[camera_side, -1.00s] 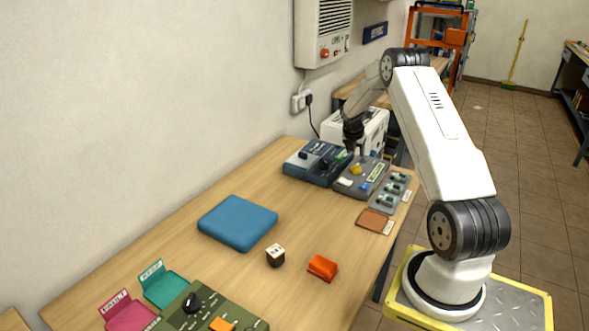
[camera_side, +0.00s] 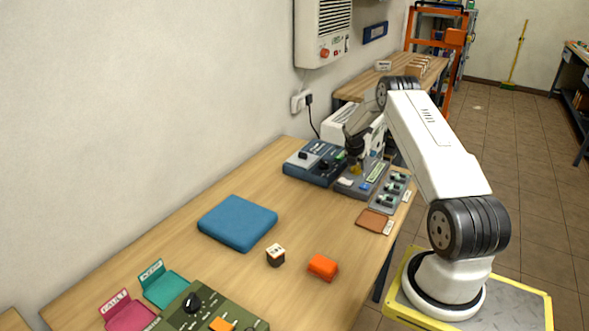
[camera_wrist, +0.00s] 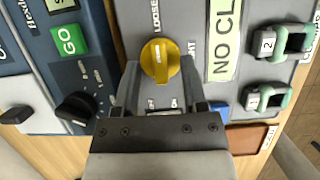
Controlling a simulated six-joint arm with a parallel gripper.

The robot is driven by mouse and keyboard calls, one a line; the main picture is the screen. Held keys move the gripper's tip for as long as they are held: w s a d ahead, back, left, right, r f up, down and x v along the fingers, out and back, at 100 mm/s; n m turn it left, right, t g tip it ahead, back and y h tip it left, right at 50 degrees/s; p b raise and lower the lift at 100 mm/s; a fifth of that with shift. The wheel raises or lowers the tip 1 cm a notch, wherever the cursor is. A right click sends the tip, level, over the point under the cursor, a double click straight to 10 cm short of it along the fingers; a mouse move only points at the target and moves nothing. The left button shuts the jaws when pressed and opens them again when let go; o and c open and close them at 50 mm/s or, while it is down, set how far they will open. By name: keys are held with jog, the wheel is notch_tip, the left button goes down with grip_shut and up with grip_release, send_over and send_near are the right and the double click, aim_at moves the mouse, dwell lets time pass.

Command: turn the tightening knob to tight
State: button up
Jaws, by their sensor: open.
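The yellow tightening knob (camera_wrist: 160,62) sits on a grey panel (camera_wrist: 205,20) in the wrist view, with its white pointer line near the panel's LOOSE marking. A partly hidden second label is to its right. My gripper (camera_wrist: 160,75) is open, its two fingers reaching either side of the knob's lower part. I cannot tell whether they touch it.
A blue panel with a green GO button (camera_wrist: 68,40) and black dial (camera_wrist: 77,107) is close at left. A grey unit with green-handled switches (camera_wrist: 270,97) is at right. A brown pad (camera_side: 373,221), blue pad (camera_side: 238,222) and orange block (camera_side: 322,267) lie on the table.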

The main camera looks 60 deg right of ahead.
grip_shut()
jog(key=shift+m, duration=0.4)
jog(key=m, duration=0.1)
jog(key=m+g, duration=0.1)
jog(key=m, duration=0.1)
jog(key=m+g, duration=0.1)
jog(key=m, duration=0.1)
jog(key=shift+w+y, duration=0.25)
jog(key=shift+y, duration=0.05)
jog(key=m, duration=0.2)
jog(key=m+g+y, duration=0.1)
jog(key=m, duration=0.1)
jog(key=shift+w+d+m+g, duration=0.1)
jog(key=shift+m+g, duration=0.2)
jog(key=shift+m, duration=0.1)
jog(key=shift+m+y, duration=0.4)
jog(key=shift+m, duration=0.3)
